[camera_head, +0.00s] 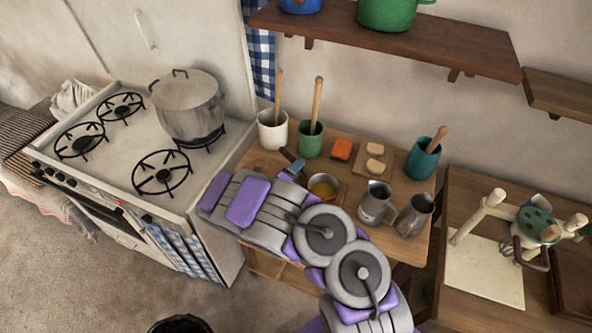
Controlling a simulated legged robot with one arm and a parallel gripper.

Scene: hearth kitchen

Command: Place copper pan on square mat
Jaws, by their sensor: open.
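A small pan with a copper-coloured inside (323,187) stands on the wooden table, just beyond my arm. A dark handle seems to run from it up and left, partly covered. My gripper (293,168) is open. A small blue-grey piece that looks like one of its fingertips shows beside this handle; the rest is hidden behind my arm, so I cannot tell whether it touches. A pale square mat or board (485,275) lies on the right-hand table, with a wooden mug stand on or beside it.
A grey pot (188,107) stands on the stove (110,150) at left. Several cups with wooden utensils, an orange block (342,149) and a small board (374,163) crowd the table's back. Two metal jugs (377,205) stand right of the pan. Shelves hang above.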

